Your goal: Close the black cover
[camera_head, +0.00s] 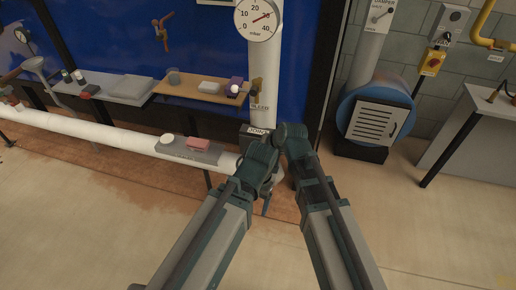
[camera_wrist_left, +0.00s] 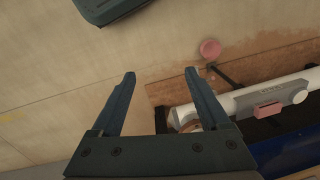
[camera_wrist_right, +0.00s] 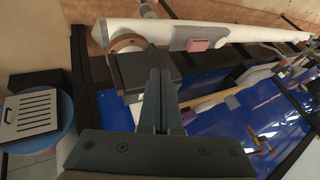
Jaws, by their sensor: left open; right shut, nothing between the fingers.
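A black cover labelled "JOINT" (camera_head: 258,130) sits at the right end of the white horizontal pipe (camera_head: 120,135), by the foot of the vertical pipe. In the right wrist view a dark box-like part, likely this cover (camera_wrist_right: 128,72), stands tilted beside a copper-coloured ring (camera_wrist_right: 125,42) on the pipe. My right gripper (camera_wrist_right: 158,75) is shut and empty, its tips in front of that dark part; contact cannot be told. My left gripper (camera_wrist_left: 160,73) is open and empty above the floor, with the pipe to the right of its fingers. In the head view my wrists partly hide the joint.
A grey plate with a pink block (camera_head: 199,143) and a white round piece (camera_head: 167,139) lies on the pipe. A blue round machine (camera_head: 375,112) stands right.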

